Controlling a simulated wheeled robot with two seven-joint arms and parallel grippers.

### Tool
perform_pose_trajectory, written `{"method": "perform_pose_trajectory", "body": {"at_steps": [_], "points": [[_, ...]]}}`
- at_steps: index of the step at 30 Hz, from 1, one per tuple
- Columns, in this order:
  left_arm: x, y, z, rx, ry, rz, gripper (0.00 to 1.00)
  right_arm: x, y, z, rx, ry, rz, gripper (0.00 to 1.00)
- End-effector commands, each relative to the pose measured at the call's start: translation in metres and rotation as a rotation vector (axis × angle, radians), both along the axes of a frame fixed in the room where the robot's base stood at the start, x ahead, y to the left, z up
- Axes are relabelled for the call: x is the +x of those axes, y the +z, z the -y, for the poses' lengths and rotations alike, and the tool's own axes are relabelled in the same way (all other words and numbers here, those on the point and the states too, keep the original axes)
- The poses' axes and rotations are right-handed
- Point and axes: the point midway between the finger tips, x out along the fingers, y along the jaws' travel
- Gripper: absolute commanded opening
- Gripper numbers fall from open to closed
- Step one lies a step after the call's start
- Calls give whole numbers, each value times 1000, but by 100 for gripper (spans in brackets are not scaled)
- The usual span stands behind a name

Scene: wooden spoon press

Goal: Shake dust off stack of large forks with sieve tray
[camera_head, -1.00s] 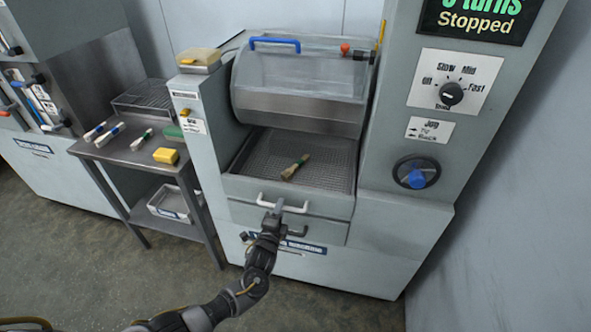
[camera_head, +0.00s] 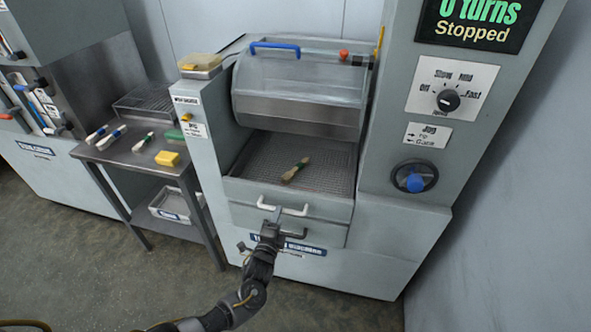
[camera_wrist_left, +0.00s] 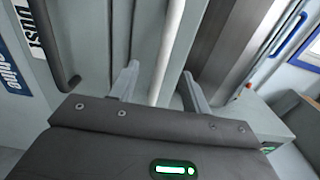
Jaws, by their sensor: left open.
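The sieve tray (camera_head: 325,175), a mesh-floored drawer, sits in the machine under the raised clear hood. A white bar handle (camera_head: 293,212) is on the tray's front. My left gripper (camera_head: 275,216) is open at this handle. In the left wrist view the white handle (camera_wrist_left: 168,50) shows between the two spread fingers (camera_wrist_left: 158,88); contact cannot be told. My right gripper is out of view.
A dark handle (camera_head: 295,234) is just below the white one. The hood (camera_head: 300,85) has a blue handle. At right are a speed knob (camera_head: 448,101) and a blue jog knob (camera_head: 414,182). A side table (camera_head: 125,150) at left holds brushes, a yellow block and a wire rack.

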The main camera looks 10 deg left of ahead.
Motion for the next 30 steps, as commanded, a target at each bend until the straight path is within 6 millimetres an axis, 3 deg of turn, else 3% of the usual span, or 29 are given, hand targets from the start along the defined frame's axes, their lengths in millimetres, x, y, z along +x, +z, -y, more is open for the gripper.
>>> {"method": "perform_pose_trajectory", "body": {"at_steps": [12,30], "points": [[-40,1,-2,0,0,0,47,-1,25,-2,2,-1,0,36],[-42,0,-3,0,0,1,47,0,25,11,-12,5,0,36]]}}
